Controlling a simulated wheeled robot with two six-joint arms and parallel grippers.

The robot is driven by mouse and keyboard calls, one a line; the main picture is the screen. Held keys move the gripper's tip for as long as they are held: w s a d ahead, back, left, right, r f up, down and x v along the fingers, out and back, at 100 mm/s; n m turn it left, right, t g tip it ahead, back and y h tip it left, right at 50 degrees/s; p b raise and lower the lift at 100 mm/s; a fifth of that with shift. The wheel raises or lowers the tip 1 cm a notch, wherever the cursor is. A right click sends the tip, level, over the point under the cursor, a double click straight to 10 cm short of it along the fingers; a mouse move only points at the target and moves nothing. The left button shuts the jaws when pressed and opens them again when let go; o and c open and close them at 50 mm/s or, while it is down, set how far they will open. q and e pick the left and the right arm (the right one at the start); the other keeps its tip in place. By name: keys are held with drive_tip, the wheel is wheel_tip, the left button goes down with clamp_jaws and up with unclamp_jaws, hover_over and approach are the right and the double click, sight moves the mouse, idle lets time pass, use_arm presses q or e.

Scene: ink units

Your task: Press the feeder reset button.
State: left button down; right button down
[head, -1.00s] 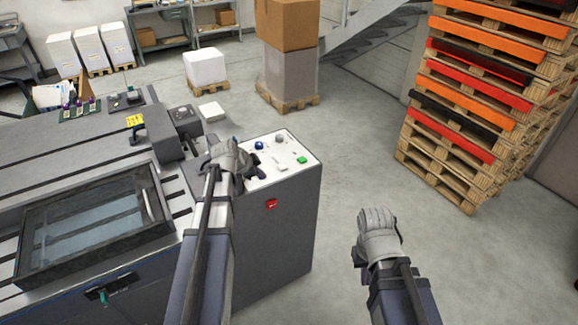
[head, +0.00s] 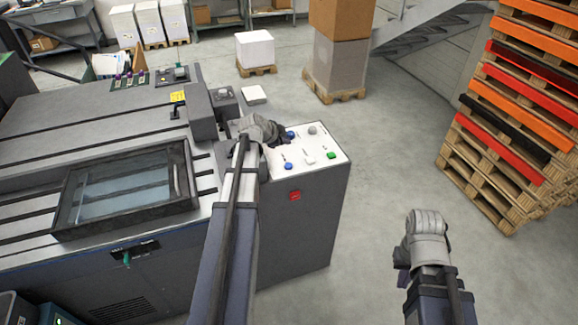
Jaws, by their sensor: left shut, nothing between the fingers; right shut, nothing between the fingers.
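The white control panel (head: 322,146) tops a dark grey cabinet at the machine's right end. It carries a far blue button (head: 290,134), a grey knob (head: 312,129), a near blue button (head: 288,166), a white button (head: 309,160) and a green button (head: 331,156). Their labels are too small to read, so I cannot tell which is the feeder reset. My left gripper (head: 277,134) is shut and empty over the panel's left part, close beside the far blue button; contact is unclear. My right gripper (head: 424,222) is shut and empty over the floor, right of the cabinet.
A red switch (head: 294,195) is on the cabinet front. A framed glass window (head: 125,187) lies on the machine top, left of my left arm. A tall pallet stack (head: 515,110) stands at the right. The floor (head: 385,150) between cabinet and pallets is clear.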

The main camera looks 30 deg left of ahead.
sight(286, 166)
use_arm(q)
drive_tip(key=shift+f+b, duration=4.15)
drive_tip(key=shift+f, duration=0.15)
drive_tip(key=shift+f+b, duration=0.4)
drive_tip(key=shift+f+b, duration=0.4)
drive_tip(key=shift+b, duration=0.05)
drive_tip(key=shift+r, duration=0.2)
drive_tip(key=shift+r+p, duration=0.65)
drive_tip(key=shift+p, duration=0.25)
wheel_tip(286, 166, up, 5)
drive_tip(key=p, duration=0.5)
drive_tip(key=shift+r, duration=0.1)
